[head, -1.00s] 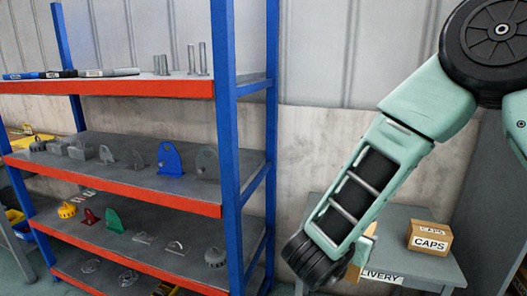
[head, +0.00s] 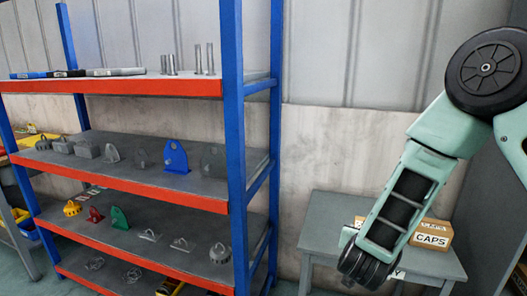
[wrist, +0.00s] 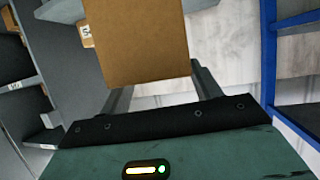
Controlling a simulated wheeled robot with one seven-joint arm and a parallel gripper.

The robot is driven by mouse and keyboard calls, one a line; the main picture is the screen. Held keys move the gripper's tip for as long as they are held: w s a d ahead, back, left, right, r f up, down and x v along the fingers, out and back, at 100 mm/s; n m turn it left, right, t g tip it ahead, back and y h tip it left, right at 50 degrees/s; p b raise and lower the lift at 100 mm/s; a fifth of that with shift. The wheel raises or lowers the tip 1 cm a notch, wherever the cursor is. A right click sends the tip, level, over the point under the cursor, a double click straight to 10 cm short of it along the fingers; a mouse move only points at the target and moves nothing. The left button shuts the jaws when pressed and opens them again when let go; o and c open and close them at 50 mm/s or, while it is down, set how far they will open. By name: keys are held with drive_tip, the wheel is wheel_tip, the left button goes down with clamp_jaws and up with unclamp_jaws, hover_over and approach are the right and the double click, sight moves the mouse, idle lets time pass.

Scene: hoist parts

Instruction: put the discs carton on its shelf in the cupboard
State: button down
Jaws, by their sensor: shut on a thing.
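A plain brown carton (wrist: 140,45) is between the two fingers of my gripper (wrist: 160,78) in the wrist view. My gripper is shut on it; no label shows on the face towards the camera, so I cannot read whether it is the discs carton. In the head view my gripper is hidden behind my wrist, over the delivery table (head: 325,232).
A CAPS carton (head: 431,234) stands on the delivery table, partly behind my arm. A blue and orange rack (head: 233,140) with several metal parts stands to the left. A grey panel (head: 488,190) rises at the right. Floor shows between rack and table.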

drive_tip(key=s+d+f+n+t+y, duration=0.15)
drive_tip(key=d+f+n+y, duration=0.4)
drive_tip(key=f, duration=0.65)
drive_tip(key=shift+y, duration=0.25)
drive_tip(key=v, duration=0.5)
drive_tip(key=shift+s+d, duration=0.35)
drive_tip(key=shift+s, duration=0.1)
drive_tip(key=shift+d, duration=0.1)
